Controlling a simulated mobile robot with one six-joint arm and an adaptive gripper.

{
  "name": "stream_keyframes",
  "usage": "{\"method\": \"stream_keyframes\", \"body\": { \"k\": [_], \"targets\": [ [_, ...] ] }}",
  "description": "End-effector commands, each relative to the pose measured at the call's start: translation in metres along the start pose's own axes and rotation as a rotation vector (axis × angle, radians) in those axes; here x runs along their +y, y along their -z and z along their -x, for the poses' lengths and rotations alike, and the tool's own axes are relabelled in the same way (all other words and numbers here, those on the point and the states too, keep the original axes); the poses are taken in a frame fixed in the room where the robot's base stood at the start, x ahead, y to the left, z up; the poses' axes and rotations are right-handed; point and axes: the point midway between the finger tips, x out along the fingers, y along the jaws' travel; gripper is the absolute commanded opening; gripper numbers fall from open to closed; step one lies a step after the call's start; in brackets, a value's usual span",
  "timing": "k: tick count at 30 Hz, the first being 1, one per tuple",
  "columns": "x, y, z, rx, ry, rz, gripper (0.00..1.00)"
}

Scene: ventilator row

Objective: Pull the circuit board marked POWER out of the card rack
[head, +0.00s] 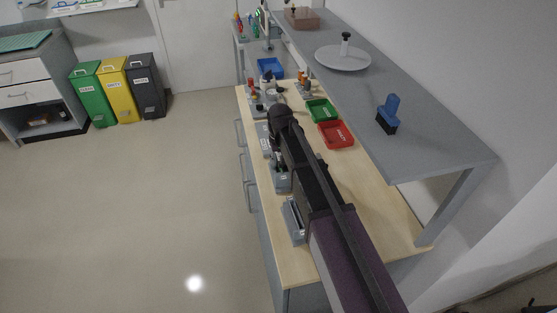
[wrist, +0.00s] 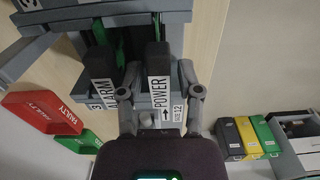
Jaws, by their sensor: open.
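The circuit board marked POWER (wrist: 158,72) has a dark front block with a white label and stands in the grey card rack (wrist: 120,15). The board marked ALARM (wrist: 97,68) sits beside it on the left. My gripper (wrist: 160,93) is open, with one finger on each side of the POWER board's front. I cannot tell whether the fingers touch it. In the head view, part of the rack (head: 281,180) shows on the bench beside my arm, which hides the rest.
A red FAULTY tray (wrist: 42,112) and a green tray (wrist: 79,142) are at the left in the wrist view. A grey raised shelf (head: 420,135) runs along the bench (head: 375,225). Green, yellow and dark bins (head: 118,90) stand across the open floor.

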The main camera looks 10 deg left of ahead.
Motion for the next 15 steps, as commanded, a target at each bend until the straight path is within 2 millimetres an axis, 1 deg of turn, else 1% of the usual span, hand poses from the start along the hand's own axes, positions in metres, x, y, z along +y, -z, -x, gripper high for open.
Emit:
{"method": "stream_keyframes", "body": {
  "k": [1, 6, 15],
  "targets": [
    [0.000, 0.000, -0.008, 0.000, 0.000, 0.000, 0.46],
    [0.000, 0.000, -0.020, 0.000, 0.000, 0.001, 0.46],
    [-0.001, 0.000, -0.032, 0.000, 0.000, 0.001, 0.46]
  ]
}}
